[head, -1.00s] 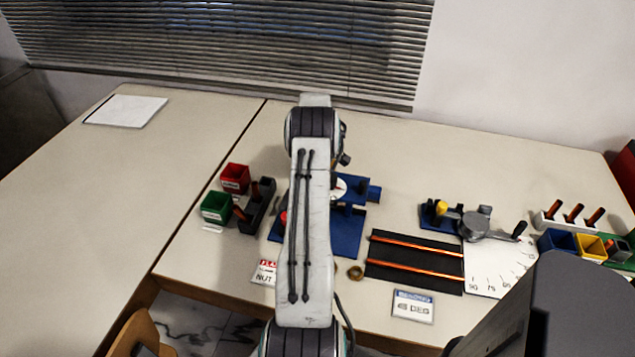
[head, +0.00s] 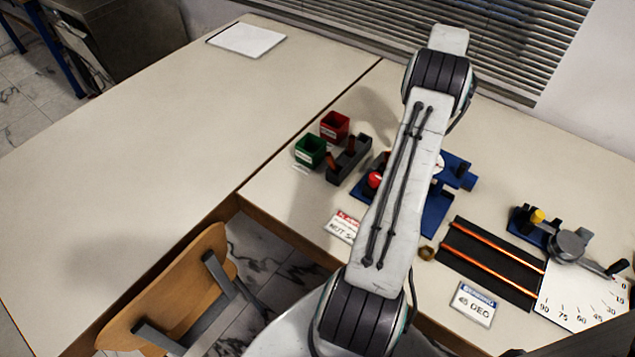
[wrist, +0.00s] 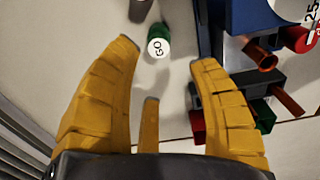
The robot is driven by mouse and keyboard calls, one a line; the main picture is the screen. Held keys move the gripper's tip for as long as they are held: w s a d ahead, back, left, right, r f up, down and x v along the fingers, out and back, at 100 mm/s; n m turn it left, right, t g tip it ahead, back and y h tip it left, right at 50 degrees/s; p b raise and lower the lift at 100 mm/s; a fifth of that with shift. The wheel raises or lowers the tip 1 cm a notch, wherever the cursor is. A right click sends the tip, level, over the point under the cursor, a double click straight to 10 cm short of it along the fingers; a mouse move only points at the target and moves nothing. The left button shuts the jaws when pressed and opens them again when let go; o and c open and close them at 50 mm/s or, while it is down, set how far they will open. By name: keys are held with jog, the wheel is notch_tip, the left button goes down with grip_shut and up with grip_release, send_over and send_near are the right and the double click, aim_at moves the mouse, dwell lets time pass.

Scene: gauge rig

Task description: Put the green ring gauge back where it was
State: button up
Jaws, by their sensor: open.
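A green piece with a white face marked GO (wrist: 159,43), which looks like the green ring gauge, shows in the wrist view over the pale table. My gripper (wrist: 165,56) is open, with its yellow fingers spread on either side of that piece and nothing held between them. The piece lies just beyond the fingertips; I cannot tell the exact gap. In the head view my arm hides the gripper, and I cannot make out the GO piece there.
A dark rack (head: 346,161) with orange-brown handles stands near a green bin (head: 310,151) and a red bin (head: 335,126). A blue fixture (head: 437,214) is partly behind my arm. A brass ring (head: 427,254) lies nearby. A chair (head: 170,285) stands at the table's front. The left table (head: 190,130) is mostly clear.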

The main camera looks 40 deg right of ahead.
jog(key=w+a+r, duration=0.4)
jog(key=a+r, duration=0.1)
jog(key=a, duration=0.3)
jog(key=w+a+r, duration=0.4)
jog(key=a+r, duration=0.1)
jog(key=a, duration=0.2)
jog(key=a+r+m+t, duration=0.15)
jog(key=a+r, duration=0.35)
jog(key=a, duration=0.9)
jog(key=s+a+f+m+t, duration=0.1)
jog(key=s+a+f+t, duration=0.1)
jog(key=s+a, duration=1.4)
jog(key=a, duration=0.4)
jog(key=shift+s+m, duration=0.1)
jog(key=shift+m, duration=0.15)
